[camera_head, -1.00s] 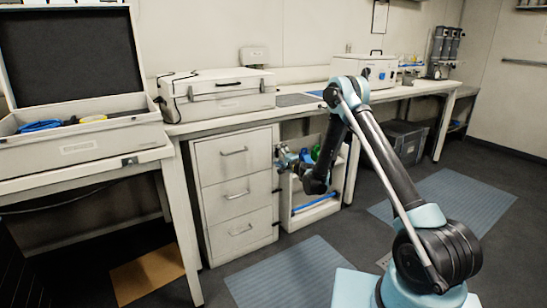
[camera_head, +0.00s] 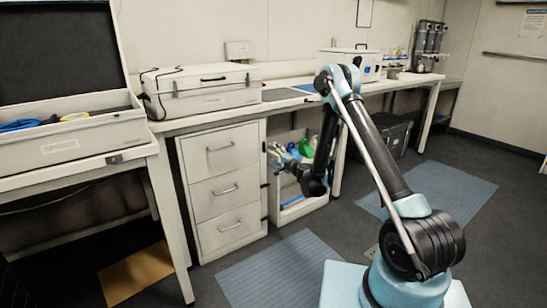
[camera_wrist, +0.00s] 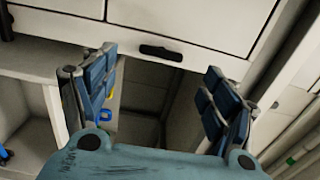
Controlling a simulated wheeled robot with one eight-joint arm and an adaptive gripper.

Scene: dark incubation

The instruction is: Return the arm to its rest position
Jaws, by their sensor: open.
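My arm stands at the right of the head view, its elbow raised high and its forearm hanging down toward the open shelf under the bench. My gripper (camera_head: 283,160) points left, in front of that shelf and close to the drawer cabinet. In the wrist view my gripper (camera_wrist: 155,100) shows two blue-padded fingers spread wide apart with nothing between them. Beyond the fingers is a white panel with a dark slot-like handle (camera_wrist: 161,52) and a dark gap below it.
A white drawer cabinet (camera_head: 221,190) stands left of my gripper. The open shelf (camera_head: 300,210) holds green and blue items. A closed white case (camera_head: 200,88) lies on the bench; an open case (camera_head: 70,143) stands at left. Floor mats (camera_head: 285,275) lie on clear floor.

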